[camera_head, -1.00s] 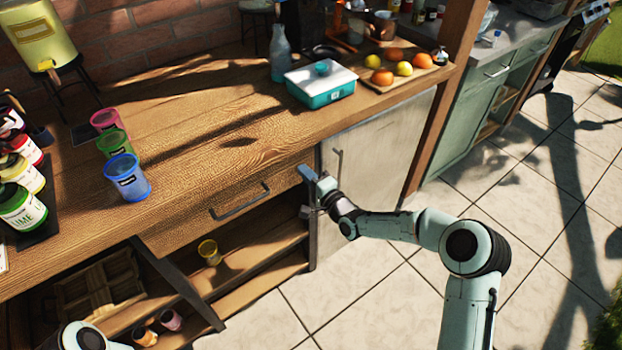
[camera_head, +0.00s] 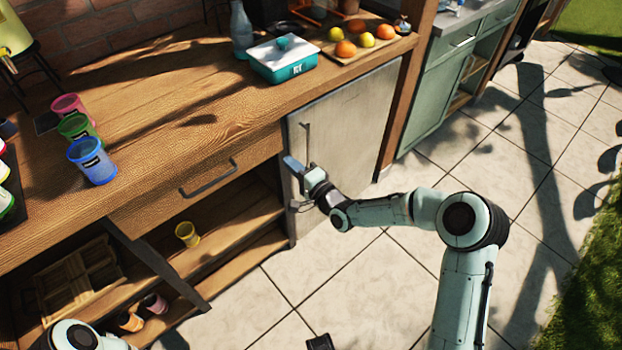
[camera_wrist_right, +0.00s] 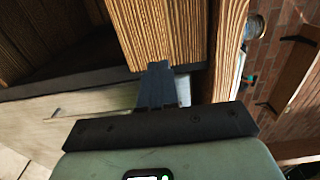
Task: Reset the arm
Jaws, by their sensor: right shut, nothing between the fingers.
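My right arm reaches in from the lower right in the head view. Its gripper (camera_head: 294,166) is in front of the grey cabinet door (camera_head: 345,130), below the counter's front edge. The gripper is shut and empty. In the right wrist view the closed fingers (camera_wrist_right: 157,85) point at the wooden counter front, and I cannot tell whether they touch it. Of my left arm, only a pale part shows at the bottom left of the head view; its gripper is out of view.
The wooden counter (camera_head: 190,95) carries blue (camera_head: 92,160), green and pink cups and a teal box (camera_head: 283,60). A drawer handle (camera_head: 208,180) and a door handle (camera_head: 306,145) stick out near the gripper. A yellow cup (camera_head: 187,234) stands on the shelf. Tiled floor is open at right.

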